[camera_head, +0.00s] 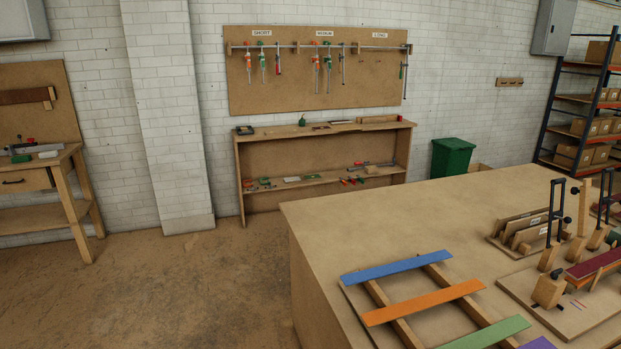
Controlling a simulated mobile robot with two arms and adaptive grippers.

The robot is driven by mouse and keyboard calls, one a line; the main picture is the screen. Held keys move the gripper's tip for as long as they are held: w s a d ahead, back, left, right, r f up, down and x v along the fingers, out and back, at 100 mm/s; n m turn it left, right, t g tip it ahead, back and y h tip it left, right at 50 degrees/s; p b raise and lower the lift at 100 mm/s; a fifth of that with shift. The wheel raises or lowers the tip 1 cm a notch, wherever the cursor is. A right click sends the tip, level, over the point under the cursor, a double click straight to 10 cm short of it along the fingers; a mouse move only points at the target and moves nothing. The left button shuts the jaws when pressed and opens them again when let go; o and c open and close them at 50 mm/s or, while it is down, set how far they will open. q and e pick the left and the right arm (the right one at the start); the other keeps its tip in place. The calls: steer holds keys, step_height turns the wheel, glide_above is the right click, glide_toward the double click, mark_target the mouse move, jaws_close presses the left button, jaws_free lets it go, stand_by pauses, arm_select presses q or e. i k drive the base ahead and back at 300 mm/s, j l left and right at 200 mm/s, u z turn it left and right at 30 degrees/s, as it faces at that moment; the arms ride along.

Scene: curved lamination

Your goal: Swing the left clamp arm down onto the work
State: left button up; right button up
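A black clamp arm (551,212) with a dark round knob stands upright at the right, over the wooden jig board (519,288) on the big table. A second dark upright clamp arm (607,196) shows near the right edge of the picture. The work looks like a dark red strip (594,262) with orange along its lower side, lying across the jig and cut off by the picture's right edge. Wooden blocks (549,290) stand on the jig board beside it. Neither of my grippers shows in the head view.
The table (345,217) has a clear far-left area. In front lie blue (397,267), orange (424,303) and green (489,333) strips on a wooden rack. A holder with upright boards (522,228) stands left of the clamp arm. Behind are a low shelf, clamp board and green bin (452,158).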

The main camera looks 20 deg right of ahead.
mark_target(554, 215)
steer(key=i+j+z, duration=0.15)
steer(key=z, duration=0.25)
steer(key=i+j+z, duration=0.1)
steer(key=z, duration=0.3)
steer(key=j+z, duration=0.25)
steer(key=z, duration=0.2)
steer(key=i+j+z, duration=0.1)
steer(key=j+z, duration=0.15)
steer(key=z, duration=0.15)
steer(key=j+z, duration=0.25)
steer(key=z, duration=0.15)
steer(key=j+z, duration=0.45)
steer(key=j, duration=0.3)
steer(key=i+l, duration=0.2)
steer(key=l, duration=0.15)
steer(key=i+l, duration=0.25)
steer(key=l, duration=0.05)
